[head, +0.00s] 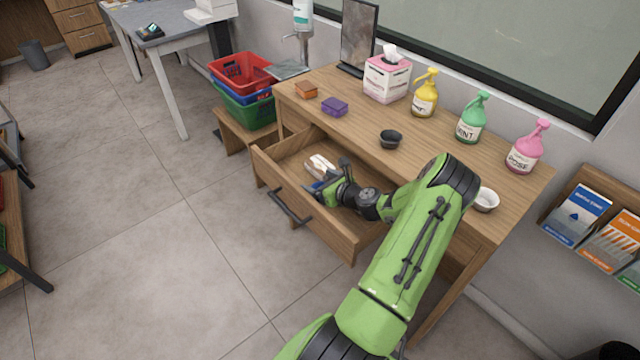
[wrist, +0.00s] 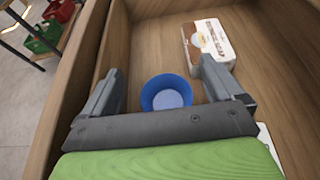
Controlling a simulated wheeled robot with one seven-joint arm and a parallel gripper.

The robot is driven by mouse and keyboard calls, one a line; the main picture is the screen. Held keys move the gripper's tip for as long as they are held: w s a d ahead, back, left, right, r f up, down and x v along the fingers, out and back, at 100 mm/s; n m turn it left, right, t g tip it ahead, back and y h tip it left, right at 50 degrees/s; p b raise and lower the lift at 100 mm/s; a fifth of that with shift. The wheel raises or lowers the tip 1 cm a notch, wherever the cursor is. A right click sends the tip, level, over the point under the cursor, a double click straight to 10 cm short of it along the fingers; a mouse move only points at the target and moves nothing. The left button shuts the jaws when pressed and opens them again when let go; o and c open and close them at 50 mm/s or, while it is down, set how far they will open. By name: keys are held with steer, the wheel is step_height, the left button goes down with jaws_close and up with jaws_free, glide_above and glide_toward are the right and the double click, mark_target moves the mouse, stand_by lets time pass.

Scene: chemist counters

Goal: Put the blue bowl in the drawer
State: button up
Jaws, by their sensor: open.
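The blue bowl (wrist: 167,95) is inside the open drawer (wrist: 145,35), upright, and shows between my fingers in the wrist view. In the head view only a bit of blue shows beside my gripper (head: 326,180). My gripper also shows in the wrist view (wrist: 162,75); its fingers are spread, one to each side of the bowl, with gaps between. The lower edge of the bowl is partly hidden by my gripper's body. The drawer (head: 285,198) is pulled out from the wooden desk (head: 350,112).
A white-and-brown packet (wrist: 208,45) lies in the drawer near my right finger. On the desktop are a black bowl (head: 391,139), a white bowl (head: 486,199), a purple box (head: 334,106), an orange box (head: 306,89), a tissue box (head: 387,78) and several pump bottles. The floor left of the drawer is clear.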

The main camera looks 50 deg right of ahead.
steer(key=p+v, duration=0.1)
steer(key=v, duration=1)
steer(key=shift+s, duration=0.4)
steer(key=shift+r, duration=0.1)
